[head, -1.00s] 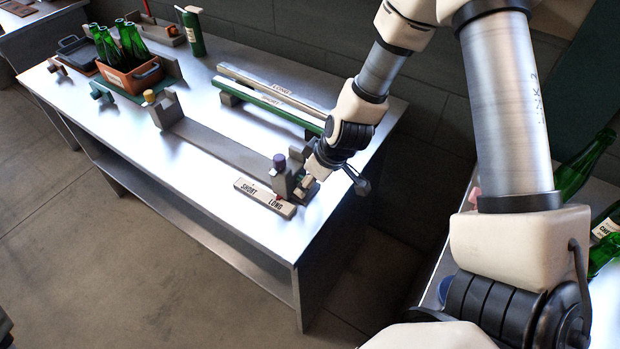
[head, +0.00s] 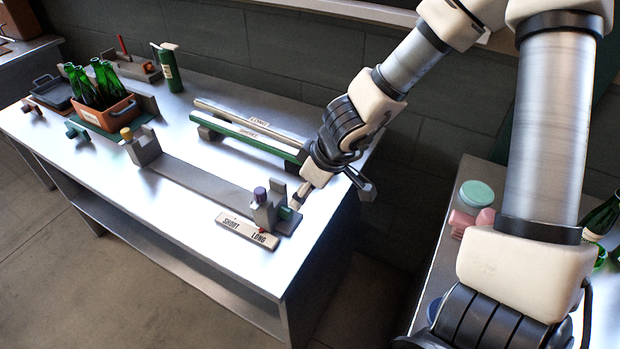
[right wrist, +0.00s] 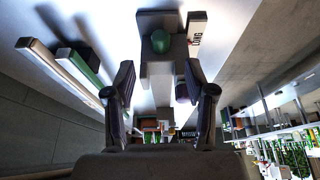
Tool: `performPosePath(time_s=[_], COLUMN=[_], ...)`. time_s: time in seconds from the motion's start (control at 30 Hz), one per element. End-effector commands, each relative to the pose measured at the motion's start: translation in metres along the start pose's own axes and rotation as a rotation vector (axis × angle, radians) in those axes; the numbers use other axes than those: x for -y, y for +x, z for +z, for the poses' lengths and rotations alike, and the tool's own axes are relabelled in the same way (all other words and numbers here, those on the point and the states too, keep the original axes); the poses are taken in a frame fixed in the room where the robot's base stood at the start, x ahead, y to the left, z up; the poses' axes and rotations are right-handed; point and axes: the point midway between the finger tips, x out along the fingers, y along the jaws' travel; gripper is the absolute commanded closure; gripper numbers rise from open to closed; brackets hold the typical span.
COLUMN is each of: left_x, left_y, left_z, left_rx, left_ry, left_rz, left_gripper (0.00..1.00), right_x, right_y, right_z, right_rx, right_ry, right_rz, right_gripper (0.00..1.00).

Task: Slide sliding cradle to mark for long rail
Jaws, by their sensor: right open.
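The sliding cradle (head: 264,212) is a grey block with a purple knob on top and a green knob (head: 287,213) on its right side. It sits at the near right end of the grey slide rail (head: 205,184). Its red pointer (head: 262,231) stands at the LONG end of the SHORT/LONG mark plate (head: 246,231). My right gripper (head: 299,196) is just beyond the cradle's right end. In the right wrist view its fingers (right wrist: 162,103) are spread and empty, with the green knob (right wrist: 160,42) ahead between them, apart from both. My left gripper is out of view.
The fixed block with a yellow knob (head: 142,148) stands at the slide's far end. The LONG rail (head: 240,115) and green SHORT rail (head: 235,134) lie behind. An orange crate of green bottles (head: 106,115) is at the left. A second table with pink blocks (head: 470,222) is at the right.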

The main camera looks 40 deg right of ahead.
Motion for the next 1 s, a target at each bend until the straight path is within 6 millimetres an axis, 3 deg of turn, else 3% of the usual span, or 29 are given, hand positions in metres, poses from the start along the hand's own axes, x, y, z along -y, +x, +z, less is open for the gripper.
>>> performPosePath(time_s=[0.2,0.57,0.7,0.83,1.0], left_x=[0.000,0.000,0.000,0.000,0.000], left_y=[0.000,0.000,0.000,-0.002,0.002], left_z=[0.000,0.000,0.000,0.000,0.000], left_rx=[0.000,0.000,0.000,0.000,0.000], left_ry=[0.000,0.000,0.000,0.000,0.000], left_rz=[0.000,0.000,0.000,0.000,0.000], left_gripper=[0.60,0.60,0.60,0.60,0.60], right_x=[0.000,0.000,-0.001,0.001,0.006], right_y=[-0.023,-0.026,-0.026,-0.008,0.025], right_z=[0.000,0.001,-0.013,-0.023,-0.004], right_rx=[-0.001,0.002,-0.058,-0.075,0.005], right_ry=[0.001,0.012,0.121,0.090,-0.005], right_rz=[-0.001,-0.002,-0.003,0.002,0.001], right_gripper=[0.45,0.45,0.45,0.45,0.45])
